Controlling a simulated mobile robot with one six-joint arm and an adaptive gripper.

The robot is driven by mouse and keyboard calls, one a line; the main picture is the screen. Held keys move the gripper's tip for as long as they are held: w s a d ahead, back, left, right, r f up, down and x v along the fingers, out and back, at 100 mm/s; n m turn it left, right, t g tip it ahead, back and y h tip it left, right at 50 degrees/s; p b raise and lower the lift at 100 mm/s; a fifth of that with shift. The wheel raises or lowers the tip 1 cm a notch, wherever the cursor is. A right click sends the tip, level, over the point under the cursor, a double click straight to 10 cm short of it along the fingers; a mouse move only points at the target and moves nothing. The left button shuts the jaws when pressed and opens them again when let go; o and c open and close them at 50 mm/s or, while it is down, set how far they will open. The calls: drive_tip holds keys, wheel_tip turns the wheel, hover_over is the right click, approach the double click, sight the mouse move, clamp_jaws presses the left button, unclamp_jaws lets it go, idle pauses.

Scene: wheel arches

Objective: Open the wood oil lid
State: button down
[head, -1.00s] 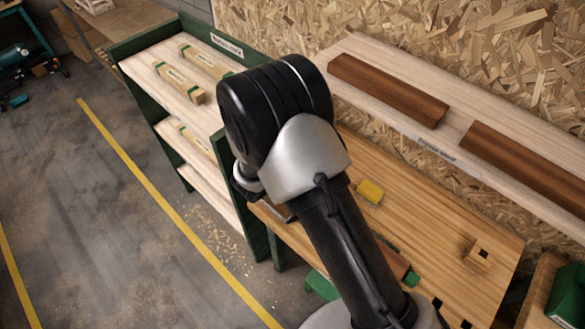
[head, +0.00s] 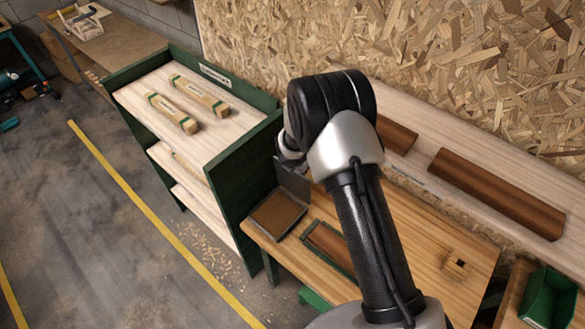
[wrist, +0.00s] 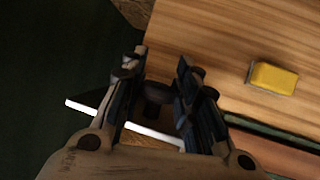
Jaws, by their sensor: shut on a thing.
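The wood oil container (head: 256,229) is a shallow grey-rimmed tray at the left end of the wooden bench, with a brown inside showing. A dark flat panel, apparently its lid (head: 294,180), stands raised at the tray's back edge, below my wrist. In the wrist view my gripper (wrist: 160,72) has its two fingers around a dark round knob (wrist: 157,92), shut on it. Bright white edges and a patch of brown show below the knob. In the head view my arm hides the fingers.
A yellow block (wrist: 273,77) lies on the bench to the right in the wrist view. A green-framed holder with a brown board (head: 328,243) lies right of the tray. A green shelf unit (head: 240,180) stands close on the left.

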drive_tip(key=shift+w+d+f, duration=0.7)
drive_tip(key=shift+w+d, duration=0.1)
drive_tip(key=shift+w, duration=0.05)
drive_tip(key=c, duration=1.5)
unclamp_jaws()
drive_tip(key=shift+r, duration=0.1)
drive_tip(key=shift+o, duration=1.4)
drive_tip(key=shift+r, duration=0.1)
drive_tip(key=shift+a+r, duration=0.1)
